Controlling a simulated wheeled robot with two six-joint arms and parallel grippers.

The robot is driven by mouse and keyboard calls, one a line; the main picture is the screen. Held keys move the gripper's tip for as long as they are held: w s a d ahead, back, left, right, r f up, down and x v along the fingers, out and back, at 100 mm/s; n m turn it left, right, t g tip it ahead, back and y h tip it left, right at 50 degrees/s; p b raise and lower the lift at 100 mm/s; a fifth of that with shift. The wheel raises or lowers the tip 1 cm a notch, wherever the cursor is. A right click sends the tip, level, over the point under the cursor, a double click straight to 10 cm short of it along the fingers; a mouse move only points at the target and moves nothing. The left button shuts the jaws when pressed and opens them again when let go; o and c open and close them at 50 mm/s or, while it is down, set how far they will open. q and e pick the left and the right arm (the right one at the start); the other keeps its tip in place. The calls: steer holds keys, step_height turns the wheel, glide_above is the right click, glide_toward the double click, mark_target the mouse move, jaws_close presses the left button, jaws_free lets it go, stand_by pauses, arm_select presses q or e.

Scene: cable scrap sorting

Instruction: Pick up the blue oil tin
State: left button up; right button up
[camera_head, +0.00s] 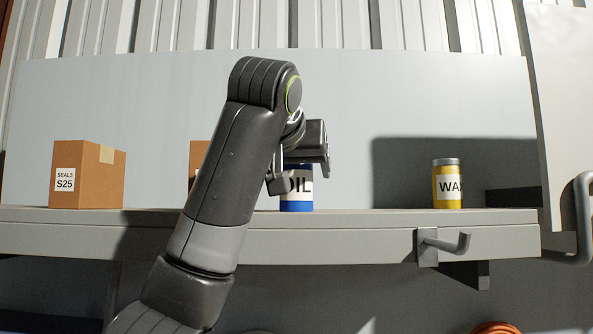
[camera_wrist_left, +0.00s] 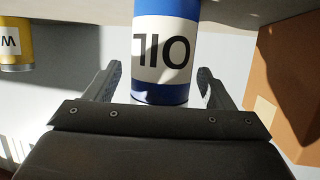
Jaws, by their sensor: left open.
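The blue oil tin (camera_head: 297,202) stands on the shelf, with a white label reading OIL; my left arm and gripper hide its upper part in the head view. In the left wrist view the tin (camera_wrist_left: 163,95) appears upside down, between my two fingers. My left gripper (camera_head: 299,176) is open at the tin, one finger on each side of it in the wrist view (camera_wrist_left: 160,72). The fingers are not closed on it; I cannot tell how deep it sits between them. My right gripper is not in view.
The grey shelf (camera_head: 365,231) carries a cardboard box marked SEALS S25 (camera_head: 88,175) at left, another box (camera_head: 198,158) partly behind my arm, and a yellow tin (camera_head: 447,184) at right. A hook (camera_head: 445,243) sticks out from the shelf front. The shelf between the tins is clear.

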arm_select(q)
steer(key=shift+x, duration=1.05)
steer(key=shift+s, duration=0.1)
steer(key=shift+c, duration=0.3)
steer(key=shift+c, duration=1.3)
steer(key=c, duration=0.9)
steer(key=shift+r, duration=0.2)
